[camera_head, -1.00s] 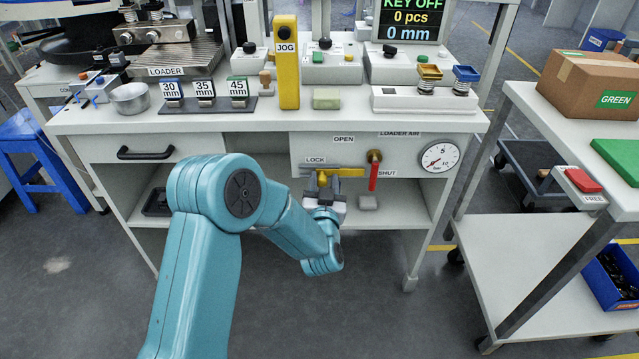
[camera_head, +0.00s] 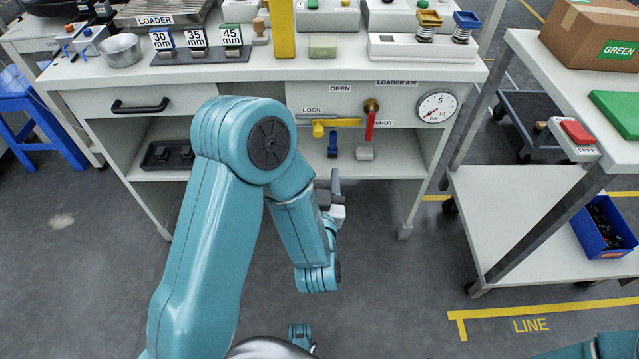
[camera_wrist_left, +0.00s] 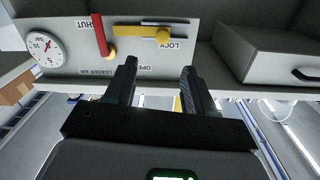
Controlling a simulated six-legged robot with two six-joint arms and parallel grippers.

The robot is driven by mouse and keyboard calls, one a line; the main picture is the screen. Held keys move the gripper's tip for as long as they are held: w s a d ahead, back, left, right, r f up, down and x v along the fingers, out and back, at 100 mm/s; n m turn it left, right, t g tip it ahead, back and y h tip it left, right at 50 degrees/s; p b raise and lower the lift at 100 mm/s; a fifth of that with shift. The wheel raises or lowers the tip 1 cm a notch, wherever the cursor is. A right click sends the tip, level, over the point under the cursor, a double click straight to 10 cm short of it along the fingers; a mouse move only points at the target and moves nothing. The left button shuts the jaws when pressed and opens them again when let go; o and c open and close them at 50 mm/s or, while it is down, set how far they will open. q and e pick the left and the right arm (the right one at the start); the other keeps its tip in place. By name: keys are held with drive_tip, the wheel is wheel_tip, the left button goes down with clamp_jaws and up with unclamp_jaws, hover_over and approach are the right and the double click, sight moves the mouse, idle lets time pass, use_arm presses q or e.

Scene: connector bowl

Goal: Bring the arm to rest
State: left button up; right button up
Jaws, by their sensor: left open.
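My left arm (camera_head: 205,240) reaches in from the lower left of the head view, bent at the elbow. Its gripper (camera_head: 336,190) is in front of the bench's lower opening, below and apart from the yellow LOCK handle (camera_head: 340,122). In the left wrist view the two dark fingers (camera_wrist_left: 158,75) stand apart with nothing between them. The wrist view is upside down and shows the panel with the yellow handle (camera_wrist_left: 150,33) beyond the fingertips. My right gripper is not in view.
The red LOADER AIR handle (camera_head: 371,122) hangs down beside the pressure gauge (camera_head: 437,107). The bench drawer (camera_head: 140,105) is closed. A white cart (camera_head: 520,210) stands at the right with a blue bin (camera_head: 604,228). The floor between my arm and the cart is clear.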

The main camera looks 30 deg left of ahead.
use_arm(q)
drive_tip(key=p+v, duration=0.1)
drive_tip(key=v, duration=0.1)
drive_tip(key=shift+s+d, duration=0.15)
drive_tip(key=shift+s, duration=0.1)
idle(0.3)
